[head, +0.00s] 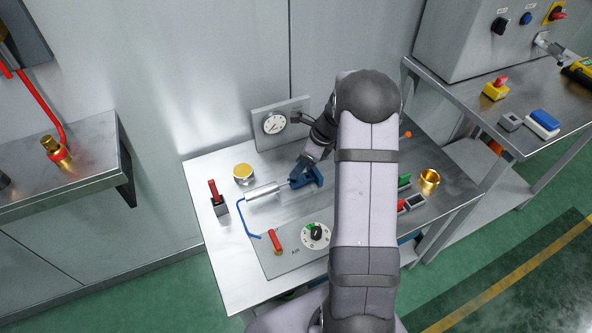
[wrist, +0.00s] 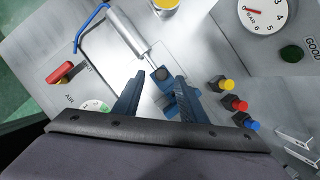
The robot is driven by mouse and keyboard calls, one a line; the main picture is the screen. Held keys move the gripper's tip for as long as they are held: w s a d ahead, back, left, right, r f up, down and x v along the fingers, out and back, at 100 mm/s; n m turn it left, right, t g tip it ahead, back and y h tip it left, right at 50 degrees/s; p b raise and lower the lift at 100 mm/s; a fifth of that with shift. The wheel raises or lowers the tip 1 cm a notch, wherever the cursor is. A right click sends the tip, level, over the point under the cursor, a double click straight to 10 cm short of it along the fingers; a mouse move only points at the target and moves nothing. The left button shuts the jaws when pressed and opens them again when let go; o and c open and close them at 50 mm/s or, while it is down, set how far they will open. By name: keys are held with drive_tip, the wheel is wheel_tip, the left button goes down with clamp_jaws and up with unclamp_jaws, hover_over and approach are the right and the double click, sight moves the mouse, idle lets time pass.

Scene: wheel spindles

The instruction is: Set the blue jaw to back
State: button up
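The blue jaw (wrist: 170,88) sits at the rod end of a silver cylinder (wrist: 128,33) in the wrist view, with a dark round knob on it. The cylinder also shows in the head view (head: 265,193). My gripper (wrist: 160,78) is open, its two dark blue fingers apart with the jaw between them. The right finger overlaps part of the jaw, and I cannot tell whether either finger touches it. In the head view my gripper (head: 307,170) is over the rod end, where its blue parts and the jaw blend together.
A red-handled air lever (head: 275,240) and a round selector knob (head: 316,234) are on the front plate. A pressure gauge (head: 274,122) stands behind. Yellow, red and blue buttons (wrist: 235,103) lie right of my gripper in the wrist view. A brass cup (head: 428,181) stands at the right.

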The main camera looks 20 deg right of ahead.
drive_tip(key=v, duration=0.3)
drive_tip(key=shift+f, duration=0.1)
idle(0.4)
